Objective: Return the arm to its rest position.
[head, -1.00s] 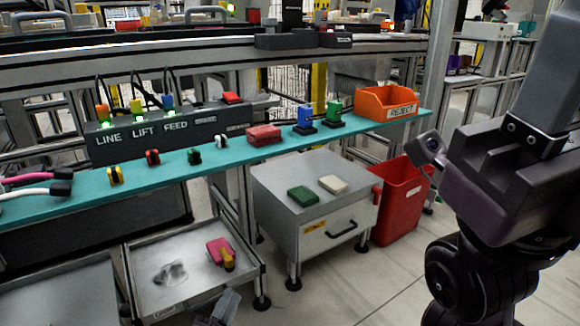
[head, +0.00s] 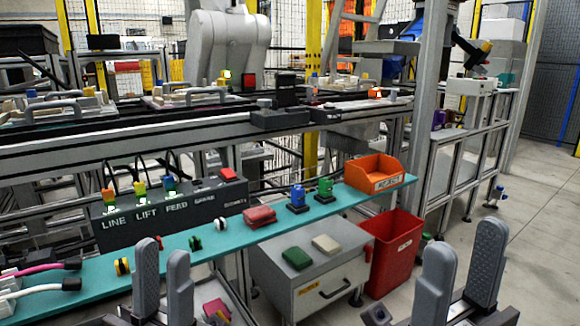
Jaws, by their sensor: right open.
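My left gripper (head: 163,250) stands upright at the bottom left of the head view, in front of the teal shelf. Its two grey fingers are apart with nothing between them. My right gripper (head: 466,238) stands upright at the bottom right, in front of the floor to the right of the red bin. Its fingers are apart and empty. Both grippers point up, and the lower parts of both arms are cut off by the bottom edge.
The teal shelf (head: 222,243) carries connectors, red, blue and green blocks and an orange reject tray (head: 375,172). Below stand a grey drawer cabinet (head: 325,275) and a red bin (head: 393,250). A metal post (head: 432,110) rises behind. Floor at the right is largely clear.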

